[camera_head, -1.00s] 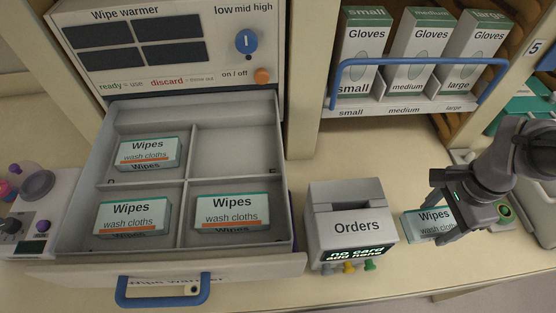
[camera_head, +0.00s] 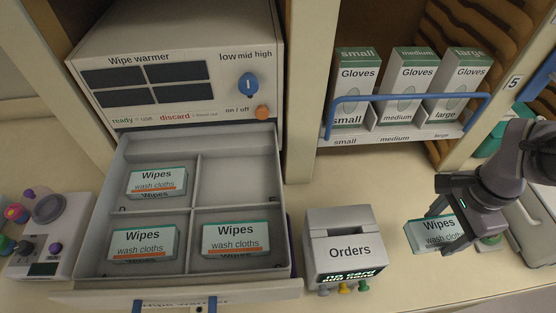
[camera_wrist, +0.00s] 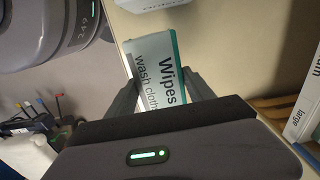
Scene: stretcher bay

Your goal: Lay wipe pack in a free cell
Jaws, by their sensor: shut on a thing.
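My gripper (camera_head: 440,232) is at the right, shut on a wipe pack (camera_head: 431,234), a white box with a teal edge. In the wrist view the held wipe pack (camera_wrist: 160,68) sits between the two fingers. The open wipe warmer drawer (camera_head: 286,262) at the left has four cells. Wipe packs lie in the back-left cell (camera_head: 156,181), the front-left cell (camera_head: 143,243) and the front-right cell (camera_head: 236,238). The back-right cell (camera_head: 238,181) is empty. The held pack is well to the right of the drawer, beyond the Orders box.
The grey Orders box (camera_head: 345,249) stands between the drawer and my gripper. Glove boxes (camera_head: 406,83) stand behind a blue rail (camera_head: 405,97) at the back. The wipe warmer (camera_head: 180,80) rises behind the drawer. A small device with knobs (camera_head: 45,240) sits at the far left.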

